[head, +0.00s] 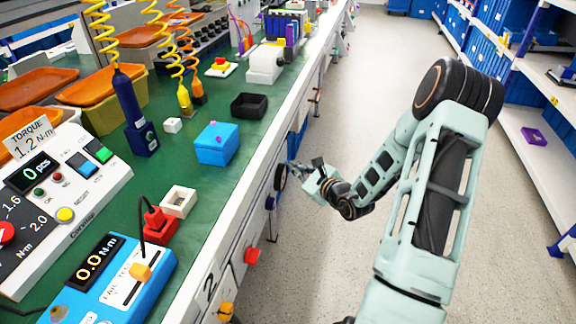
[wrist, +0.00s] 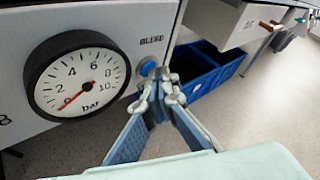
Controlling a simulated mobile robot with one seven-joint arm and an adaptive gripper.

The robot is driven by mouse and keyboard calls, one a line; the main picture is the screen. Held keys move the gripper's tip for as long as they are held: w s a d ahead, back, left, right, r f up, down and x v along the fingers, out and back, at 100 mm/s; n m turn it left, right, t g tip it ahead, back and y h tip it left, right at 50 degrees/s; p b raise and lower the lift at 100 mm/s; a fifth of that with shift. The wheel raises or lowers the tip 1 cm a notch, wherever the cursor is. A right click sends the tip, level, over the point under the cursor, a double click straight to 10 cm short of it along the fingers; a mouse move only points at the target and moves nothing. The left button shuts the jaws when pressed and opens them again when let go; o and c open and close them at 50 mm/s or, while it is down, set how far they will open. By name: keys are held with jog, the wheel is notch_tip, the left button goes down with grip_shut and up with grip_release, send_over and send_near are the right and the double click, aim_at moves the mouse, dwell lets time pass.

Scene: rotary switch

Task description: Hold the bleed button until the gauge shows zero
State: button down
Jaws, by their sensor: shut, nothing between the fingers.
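The pressure gauge (wrist: 80,75), a white dial with a black rim marked bar, is on the grey front panel in the wrist view. Its red needle points to the lower left, at or close to the zero end. The blue bleed button (wrist: 148,66) is right of the gauge, under the word BLEED. My gripper (wrist: 161,88) is shut and empty, its fingertips at the lower right edge of the button; I cannot tell whether they press it. In the head view the gauge (head: 280,178) is edge-on beside my gripper (head: 296,167), and the button cannot be made out.
Blue bins (wrist: 210,65) stand under the bench, right of the button. A red knob (head: 251,256) and an orange knob (head: 226,311) stick out of the bench front. The green bench top (head: 190,235) is crowded. The floor (head: 345,95) beside it is clear.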

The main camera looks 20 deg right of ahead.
jog(key=shift+s+d, duration=0.5)
jog(key=shift+d, duration=0.2)
jog(key=shift+s+d, duration=0.7)
jog(key=shift+d, duration=0.35)
jog(key=shift+s+d, duration=0.7)
jog(key=shift+d, duration=0.35)
